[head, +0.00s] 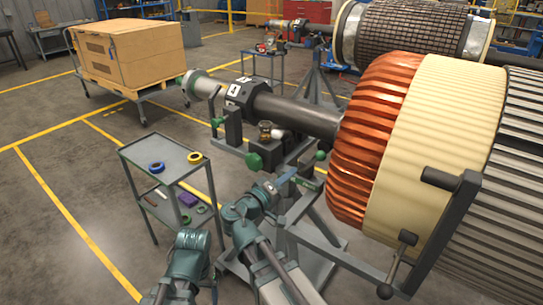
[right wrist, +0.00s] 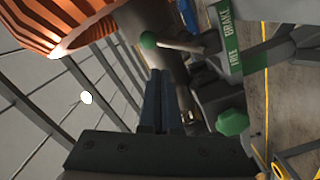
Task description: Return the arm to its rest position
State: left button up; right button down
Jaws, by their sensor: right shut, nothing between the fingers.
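My right gripper (head: 287,178) is in front of the rotor stand (head: 312,205), below the shaft (head: 300,112). In the right wrist view its two blue fingers (right wrist: 155,100) lie together, shut and empty. A lever with a green ball (right wrist: 148,40) and a green knob (right wrist: 232,122) on the stand show close to the fingers. A green label (right wrist: 228,38) reads BRAKE and FREE. I cannot tell whether the fingers touch the stand. My left arm shows at the bottom of the head view, but its gripper does not show.
The large rotor (head: 430,150) with copper end windings fills the right side. A grey cart (head: 180,165) with blue and yellow rings stands left of my arms. A wooden crate (head: 125,55) on a trolley stands at the back left. The floor at left is clear.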

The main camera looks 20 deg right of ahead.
jog(key=s+a+f+g+y+p, duration=0.5)
jog(key=s+f+g+y+p, duration=0.1)
jog(key=s+f, duration=0.15)
jog(key=s+a+f+n+g+y+p, duration=0.1)
jog(key=s+a+g+y+p, duration=0.1)
jog(key=s+a, duration=0.3)
jog(key=s+a+f+n+g+y+p, duration=0.1)
jog(key=s+a+f+g+y+p, duration=0.1)
jog(key=s+a+y, duration=0.3)
jog(key=a, duration=0.3)
jog(key=shift+n+p, duration=0.35)
jog(key=shift+n, duration=0.05)
jog(key=shift+s, duration=0.1)
